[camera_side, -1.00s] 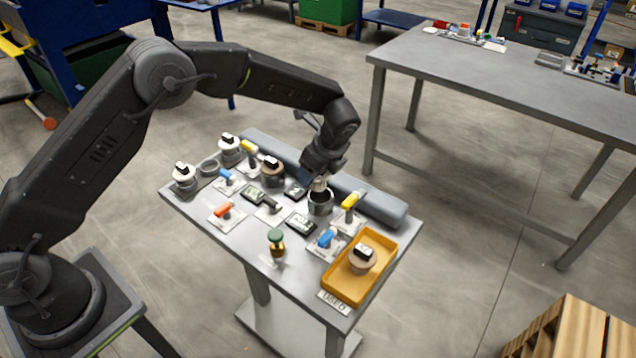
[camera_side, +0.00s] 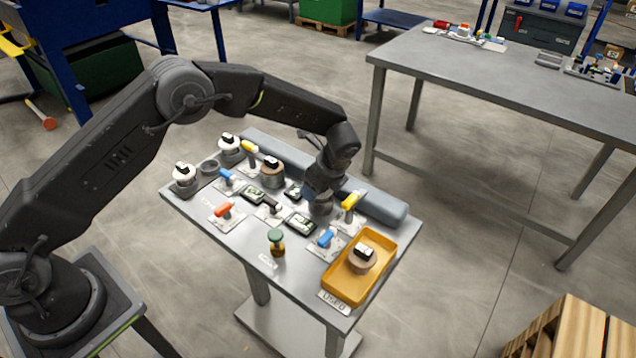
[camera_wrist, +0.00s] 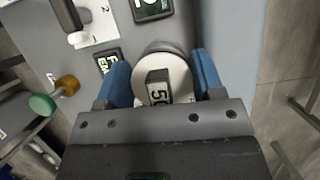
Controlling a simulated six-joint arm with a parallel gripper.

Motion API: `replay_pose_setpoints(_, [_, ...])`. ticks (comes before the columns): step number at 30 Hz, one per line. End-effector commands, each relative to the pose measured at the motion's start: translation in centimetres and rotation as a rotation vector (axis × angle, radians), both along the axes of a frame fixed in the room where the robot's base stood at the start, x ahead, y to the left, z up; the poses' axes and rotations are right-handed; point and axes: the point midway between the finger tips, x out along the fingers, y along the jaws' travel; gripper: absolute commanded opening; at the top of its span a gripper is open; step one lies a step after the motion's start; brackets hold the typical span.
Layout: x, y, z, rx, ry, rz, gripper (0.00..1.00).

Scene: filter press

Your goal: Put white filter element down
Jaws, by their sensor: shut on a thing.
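My gripper (camera_side: 320,192) points down at the right part of the small table, over a grey round holder (camera_side: 320,208). In the wrist view its blue fingers (camera_wrist: 162,85) stand on both sides of the white filter element (camera_wrist: 170,66), which has a dark block marked "50" on top. The gripper is shut on this element. The element sits low, at or in the holder, whose grey rim (camera_wrist: 160,45) shows behind it. In the side view the gripper hides the element. I cannot tell whether it touches the holder's bottom.
A yellow tray (camera_side: 384,289) with a tan element (camera_side: 362,259) stands at the front right. A yellow-handled valve (camera_side: 350,203) and a blue-handled valve (camera_side: 326,238) are close to my gripper. White elements (camera_side: 184,172) stand at the far left. A grey roll (camera_side: 375,205) runs along the back edge.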

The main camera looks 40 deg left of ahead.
Motion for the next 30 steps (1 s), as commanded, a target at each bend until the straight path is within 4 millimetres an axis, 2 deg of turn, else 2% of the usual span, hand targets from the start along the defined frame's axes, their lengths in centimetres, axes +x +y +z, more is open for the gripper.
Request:
replay_pose_setpoints(6, [0.0,0.0,-0.6,-0.001,-0.001,0.000,0.37])
replay_pose_setpoints(7, [0.0,0.0,-0.7,-0.001,0.000,0.000,0.63])
replay_pose_setpoints(14, [-0.2,0.0,-0.9,-0.001,0.004,-0.001,0.85])
replay_pose_setpoints(20, [-0.2,0.0,0.4,-0.001,0.005,0.000,0.87])
replay_pose_setpoints(30, [-0.1,-2.9,7.3,-0.002,-0.002,-0.002,0.87])
